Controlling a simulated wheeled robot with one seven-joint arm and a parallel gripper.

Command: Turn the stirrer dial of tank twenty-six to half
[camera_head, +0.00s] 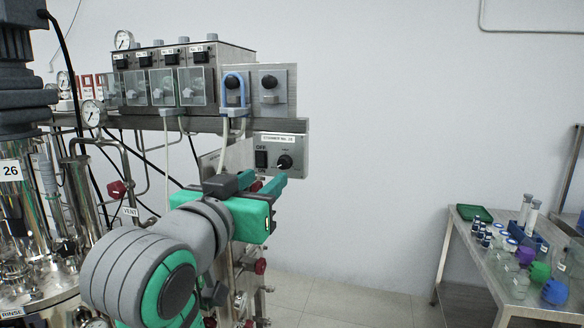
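The stirrer box (304,150) is a grey panel below the rail, with a label that seems to read stirrer and a number too small to be sure of. The black round stirrer dial (285,162) is on its right part; its pointer setting is too small to read. A black switch (261,159) marked OFF sits left of the dial. The tank (12,215) at the left edge carries a 26 tag. My gripper (266,177) has green fingers, apart and empty, just below and left of the dial in the picture. Its distance from the panel is unclear.
Above are a row of switch modules with clear covers (191,86), a knob with a blue guard (234,88) and another black knob (269,82). Pipes and a red vent valve (117,189) stand left. A bench (465,238) with labware stands right; floor between is clear.

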